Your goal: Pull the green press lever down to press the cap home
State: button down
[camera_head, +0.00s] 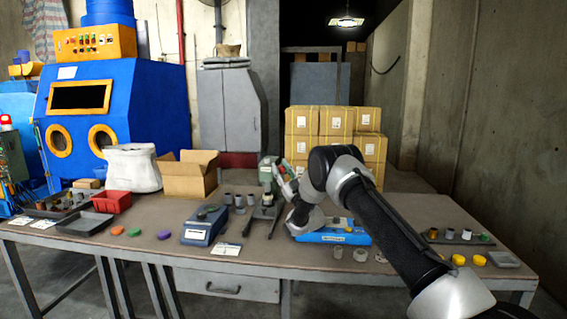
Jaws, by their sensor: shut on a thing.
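The small green press (267,172) stands on the table near the middle, with a dark forked base (262,214) in front of it. My arm reaches in from the lower right and bends back toward the press. My gripper (284,171) is at the right side of the press head, shut on the press lever. The lever is mostly hidden by the gripper, and its exact angle is too small to tell. The cap under the press cannot be made out from here.
A blue scale-like device (205,224) and grey cylinders (239,202) stand left of the press. A blue unit (335,234) lies under my arm. An open cardboard box (188,178) is at the back left. Yellow caps (458,260) lie at the right.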

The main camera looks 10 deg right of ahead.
jog(key=shift+s+a+f+n+y, duration=0.1)
jog(key=shift+s+f+n+y, duration=0.1)
jog(key=shift+f+n+y, duration=0.5)
jog(key=shift+s+a+f+n+y, duration=0.1)
jog(key=shift+s+f+n+y, duration=0.1)
jog(key=shift+f+n+y, duration=0.5)
jog(key=shift+f, duration=0.2)
jog(key=c, duration=1.1)
grip_release()
jog(key=shift+w, duration=0.1)
jog(key=shift+r, duration=0.1)
notch_tip(320, 180, up, 10)
jog(key=shift+f, duration=0.1)
